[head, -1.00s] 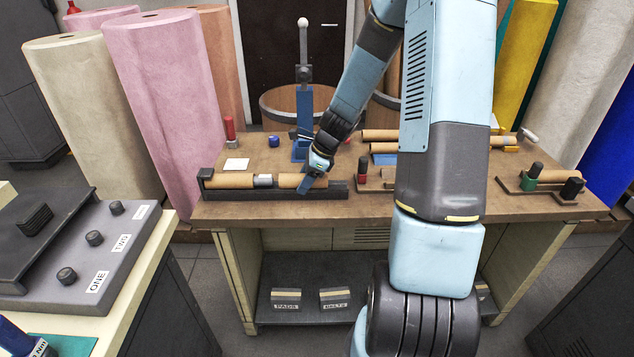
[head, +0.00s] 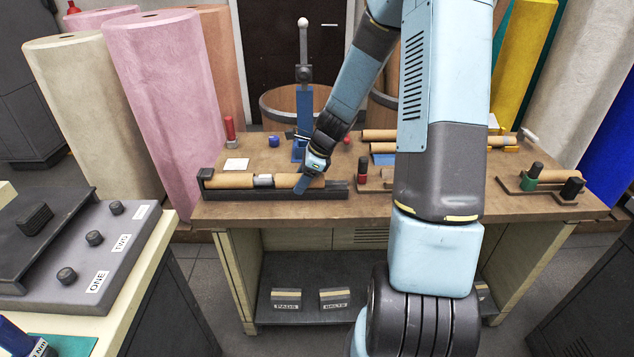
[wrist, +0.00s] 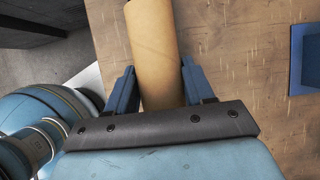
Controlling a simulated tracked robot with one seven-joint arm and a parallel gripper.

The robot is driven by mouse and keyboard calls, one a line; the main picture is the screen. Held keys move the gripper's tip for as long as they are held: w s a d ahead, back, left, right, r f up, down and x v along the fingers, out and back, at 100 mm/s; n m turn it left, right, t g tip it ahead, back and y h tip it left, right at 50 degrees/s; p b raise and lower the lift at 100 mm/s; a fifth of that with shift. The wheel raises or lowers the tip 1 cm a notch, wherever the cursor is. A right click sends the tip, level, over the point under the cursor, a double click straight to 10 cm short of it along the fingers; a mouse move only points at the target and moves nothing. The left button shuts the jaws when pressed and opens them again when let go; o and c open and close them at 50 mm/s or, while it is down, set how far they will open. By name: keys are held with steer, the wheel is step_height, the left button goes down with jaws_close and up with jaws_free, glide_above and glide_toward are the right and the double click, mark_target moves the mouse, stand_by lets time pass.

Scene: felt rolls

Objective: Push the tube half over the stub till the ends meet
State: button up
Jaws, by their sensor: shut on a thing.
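A tan tube half (head: 287,181) lies in line along a dark trough (head: 275,195) on the workbench. My gripper (head: 304,186) is shut on it from above, near its middle. The wrist view shows this tube half (wrist: 152,45) between the two blue fingers of my gripper (wrist: 157,88). A short silver stub (head: 264,181) shows to its left, standing out of the other tan tube half (head: 231,181). The held tube's left end is at or very near the stub's right end; I cannot tell whether it overlaps. Bare stub still shows between the tube halves.
The workbench (head: 350,207) has a white card (head: 236,164) behind the trough. A blue post stand (head: 304,115) rises behind my gripper. Tan tubes (head: 379,135) lie at the back right. A fixture with a green block (head: 531,172) stands at the far right.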

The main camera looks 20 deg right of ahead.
mark_target(279, 175)
steer(key=shift+w+a, duration=0.4)
steer(key=shift+a, duration=0.75)
steer(key=shift+w+a, duration=0.4)
steer(key=shift+a, duration=0.7)
steer(key=shift+w+a, duration=0.4)
steer(key=shift+a, duration=0.75)
stand_by(4.2)
steer(key=o, duration=1.5)
steer(key=shift+c, duration=0.2)
